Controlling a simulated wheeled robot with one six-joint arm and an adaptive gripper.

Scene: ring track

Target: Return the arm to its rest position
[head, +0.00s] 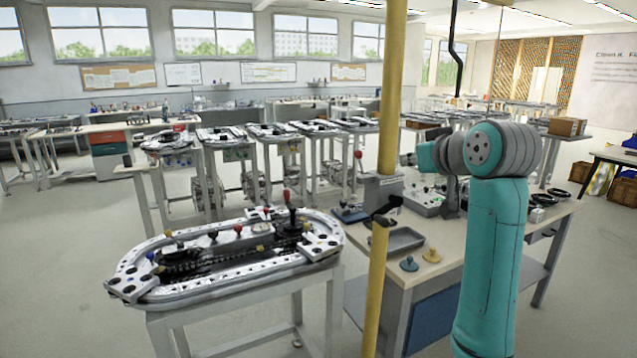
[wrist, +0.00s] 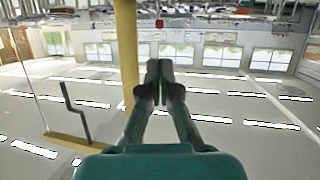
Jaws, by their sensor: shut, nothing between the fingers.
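My gripper (wrist: 159,75) shows in the wrist view with its two dark fingers shut together and nothing between them. My teal and grey arm stands at the right of the head view, its upper part bent over toward the left above a workbench. The fingers are hard to make out in the head view. The wrist view is upside down, with windows at the top and ceiling lights below; no object touches the fingers there.
A yellow post (head: 385,130) stands close left of my arm. The workbench (head: 455,245) below holds a grey tray (head: 400,240), small knobbed pieces and a control box (head: 425,200). A ring track (head: 225,255) on a stand is at left. Open floor (head: 60,270) lies farther left.

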